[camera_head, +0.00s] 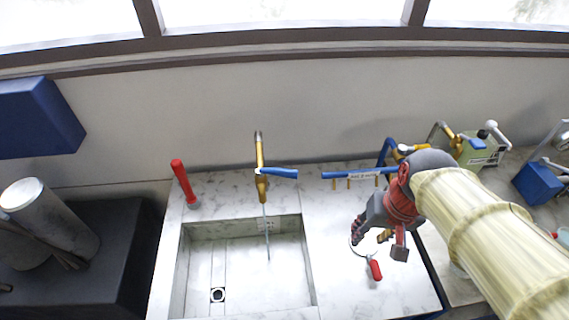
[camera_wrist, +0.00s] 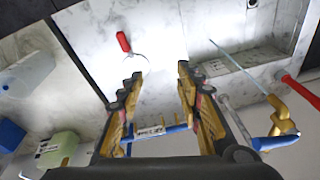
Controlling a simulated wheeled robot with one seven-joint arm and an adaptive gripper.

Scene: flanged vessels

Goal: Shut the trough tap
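The trough tap (camera_head: 260,168) is brass with a blue lever handle (camera_head: 282,173), which points right. A thin pale stream (camera_head: 267,232) runs from its spout down into the marble trough (camera_head: 308,262). In the wrist view the tap (camera_wrist: 283,118) is at the right, with its blue handle (camera_wrist: 275,142) below and the stream (camera_wrist: 230,57) above. My gripper (camera_head: 378,238) is over the counter to the right of the trough, apart from the tap. In the wrist view its two fingers (camera_wrist: 158,80) are spread with nothing between them.
A red upright rod (camera_head: 183,182) stands left of the tap. A labelled blue bar (camera_head: 357,174) is at the back, right of the tap. A red-handled wire tool (camera_head: 375,269) lies on the counter below my gripper. A green container (camera_head: 478,150) stands farther right.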

